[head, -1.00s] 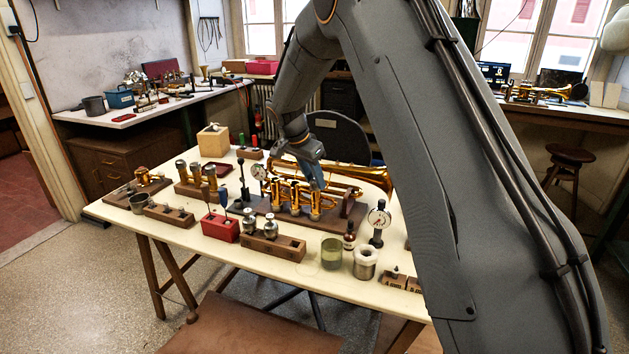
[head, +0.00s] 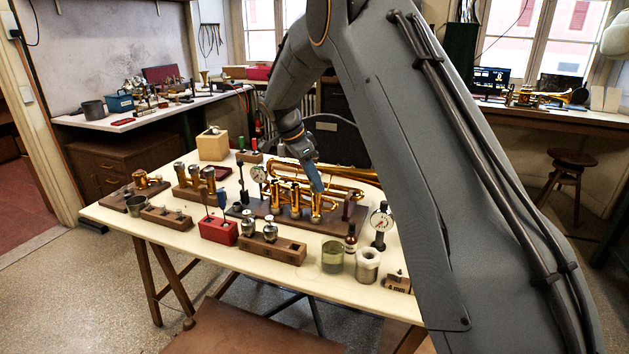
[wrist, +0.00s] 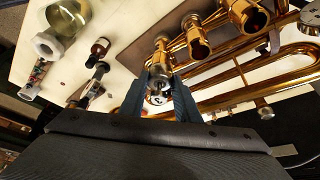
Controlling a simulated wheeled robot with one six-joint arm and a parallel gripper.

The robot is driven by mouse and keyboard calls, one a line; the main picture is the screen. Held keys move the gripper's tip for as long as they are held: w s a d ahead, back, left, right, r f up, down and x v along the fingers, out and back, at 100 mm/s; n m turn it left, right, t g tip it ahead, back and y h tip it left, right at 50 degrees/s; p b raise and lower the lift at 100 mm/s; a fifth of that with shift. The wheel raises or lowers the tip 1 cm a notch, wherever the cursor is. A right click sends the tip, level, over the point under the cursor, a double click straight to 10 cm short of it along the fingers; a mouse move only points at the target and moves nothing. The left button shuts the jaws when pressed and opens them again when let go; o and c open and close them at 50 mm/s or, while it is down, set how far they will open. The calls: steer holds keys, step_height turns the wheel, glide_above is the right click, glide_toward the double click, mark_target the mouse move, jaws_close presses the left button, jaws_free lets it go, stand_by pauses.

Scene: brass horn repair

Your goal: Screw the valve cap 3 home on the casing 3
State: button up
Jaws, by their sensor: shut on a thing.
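The brass horn (head: 345,182) lies on a dark wooden stand, with three upright casings in a row. My gripper (head: 317,188) reaches down to the top of the rightmost casing (head: 316,208), casing 3, in the head view. In the wrist view, my gripper (wrist: 161,98) is shut on valve cap 3 (wrist: 157,85), a small silvery piece between its blue fingers. The cap is at the mouth of casing 3 (wrist: 160,62). The fingers hide much of the cap, and I cannot tell how far it sits on the thread.
A wooden block with metal parts (head: 272,245) and a red box (head: 219,231) are at front left.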

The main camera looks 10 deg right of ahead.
steer(key=shift+f+m+b, duration=0.15)
steer(key=shift+m+b, duration=0.2)
steer(key=shift+m, duration=0.15)
steer(key=m+g+b, duration=0.1)
steer(key=m, duration=0.2)
steer(key=shift+w+m+g, duration=0.15)
steer(key=shift+m+g, duration=0.15)
steer(key=shift+g, duration=0.1)
steer(key=shift+m, duration=0.3)
steer(key=shift+w+d+m+g+y+b, duration=0.1)
steer(key=shift+m+g+y+b, duration=0.2)
steer(key=shift+m+g+b, duration=0.65)
steer(key=shift+m+y, duration=0.3)
steer(key=shift+m, duration=1.25)
